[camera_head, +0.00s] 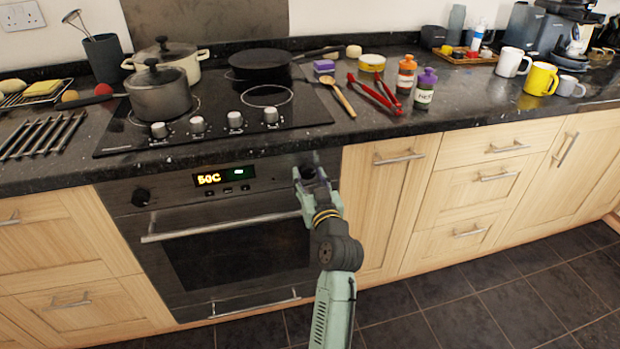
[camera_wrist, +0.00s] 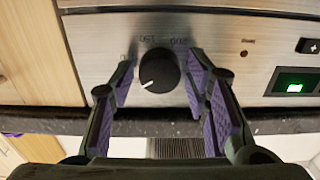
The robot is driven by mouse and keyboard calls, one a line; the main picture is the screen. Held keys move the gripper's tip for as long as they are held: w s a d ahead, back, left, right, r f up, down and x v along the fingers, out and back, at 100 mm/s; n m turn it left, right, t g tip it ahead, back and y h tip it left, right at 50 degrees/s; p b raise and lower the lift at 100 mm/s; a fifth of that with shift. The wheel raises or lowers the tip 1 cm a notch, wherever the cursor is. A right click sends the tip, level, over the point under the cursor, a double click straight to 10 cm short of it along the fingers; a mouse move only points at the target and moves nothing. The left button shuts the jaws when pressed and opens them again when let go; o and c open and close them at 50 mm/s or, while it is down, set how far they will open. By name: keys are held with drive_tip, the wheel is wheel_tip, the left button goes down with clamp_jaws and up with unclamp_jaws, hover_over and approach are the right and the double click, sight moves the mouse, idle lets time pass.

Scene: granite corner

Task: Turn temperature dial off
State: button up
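The temperature dial (camera_wrist: 160,71) is a round black knob with a white pointer mark, on the steel oven panel. Numbers including 150 and 200 are printed around it, upside down in the wrist view. The pointer slants to the lower left of that picture. My gripper (camera_wrist: 162,65) is open, with one purple-padded finger on each side of the dial. Small gaps seem to show between pads and knob; I cannot tell how deep the fingers reach. In the head view my gripper (camera_head: 306,172) hides this dial at the panel's right end.
The oven display (camera_head: 223,177) is lit and seems to read 50C. Another black knob (camera_head: 141,197) is at the panel's left. The oven handle (camera_head: 222,227) runs below. The counter edge and hob knobs (camera_head: 235,119) are above.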

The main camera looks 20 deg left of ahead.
drive_tip(key=c, duration=0.8)
drive_tip(key=shift+f+b, duration=0.1)
drive_tip(key=shift+b, duration=0.2)
drive_tip(key=shift+f+n+b, duration=0.1)
drive_tip(key=shift+n+b, duration=0.75)
drive_tip(key=shift+n, duration=0.25)
drive_tip(key=n+b, duration=0.2)
drive_tip(key=shift+d+n, duration=0.1)
drive_tip(key=shift+n, duration=0.2)
drive_tip(key=n+b, duration=0.3)
drive_tip(key=n, duration=0.1)
drive_tip(key=shift+b, duration=0.4)
drive_tip(key=shift+n+b, duration=0.9)
drive_tip(key=shift+n, duration=0.6)
drive_tip(key=shift+r, duration=0.2)
drive_tip(key=o, duration=1.1)
